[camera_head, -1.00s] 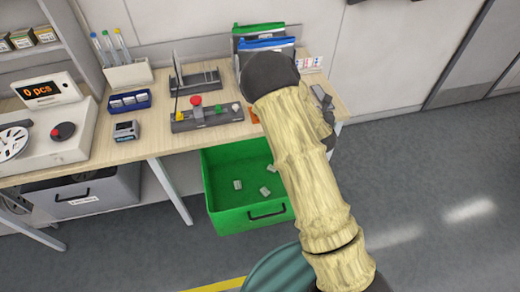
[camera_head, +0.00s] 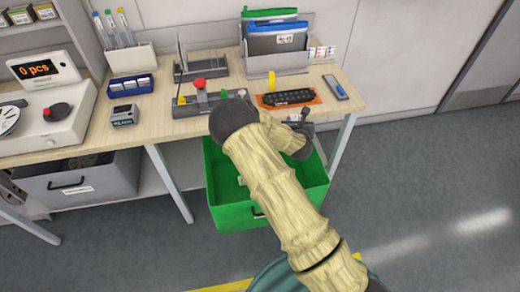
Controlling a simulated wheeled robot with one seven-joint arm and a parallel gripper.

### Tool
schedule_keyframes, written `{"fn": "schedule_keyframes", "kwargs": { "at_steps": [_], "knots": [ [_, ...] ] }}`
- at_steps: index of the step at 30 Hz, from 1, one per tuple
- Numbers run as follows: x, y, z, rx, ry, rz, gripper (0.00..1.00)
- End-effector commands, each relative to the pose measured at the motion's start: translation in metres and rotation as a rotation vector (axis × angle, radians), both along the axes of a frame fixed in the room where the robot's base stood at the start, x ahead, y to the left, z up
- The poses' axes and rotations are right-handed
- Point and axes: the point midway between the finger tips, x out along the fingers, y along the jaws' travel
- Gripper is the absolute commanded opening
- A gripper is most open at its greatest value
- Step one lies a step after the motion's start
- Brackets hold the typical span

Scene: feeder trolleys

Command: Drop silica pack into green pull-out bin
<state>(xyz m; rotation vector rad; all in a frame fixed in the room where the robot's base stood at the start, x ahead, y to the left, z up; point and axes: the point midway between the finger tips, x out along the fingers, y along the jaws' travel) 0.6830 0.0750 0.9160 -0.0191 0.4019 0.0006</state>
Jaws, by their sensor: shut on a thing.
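The green pull-out bin (camera_head: 228,217) stands open below the front edge of the table, partly covered by my arm. A small grey pack (camera_head: 241,181) lies inside it; the rest of its floor is mostly hidden. My gripper (camera_head: 304,122) is at the table's front edge, above the back right part of the bin. It is small and dark in the view and shut on a silica pack, which is mostly hidden by the fingers and wrist.
An orange tray with a black strip (camera_head: 290,97) and a small grey-blue device (camera_head: 336,87) lie on the table behind my gripper. A grey file holder (camera_head: 275,62) stands at the back. A grey drawer (camera_head: 85,187) is at the left. The floor at right is clear.

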Motion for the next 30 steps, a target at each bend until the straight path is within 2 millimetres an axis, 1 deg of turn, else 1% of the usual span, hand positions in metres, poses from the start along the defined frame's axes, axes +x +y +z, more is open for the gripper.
{"fn": "schedule_keyframes", "kwargs": {
  "at_steps": [1, 3, 10, 12, 14, 15, 18, 21, 30],
  "knots": [
    [0.002, 0.009, -0.025, -0.003, -0.001, 0.006, 0.14],
    [0.005, 0.02, -0.043, -0.003, -0.003, 0.011, 0.14],
    [0.012, 0.057, -0.1, 0.002, -0.009, 0.025, 0.14],
    [0.015, 0.072, -0.116, 0.005, -0.011, 0.033, 0.14],
    [0.018, 0.087, -0.128, 0.008, -0.011, 0.039, 0.14],
    [0.02, 0.097, -0.134, 0.011, -0.012, 0.043, 0.14],
    [0.023, 0.119, -0.145, 0.014, -0.012, 0.052, 0.14],
    [0.025, 0.131, -0.148, 0.018, -0.01, 0.056, 0.14],
    [0.025, 0.132, -0.147, 0.018, -0.008, 0.053, 0.14]
  ]
}}
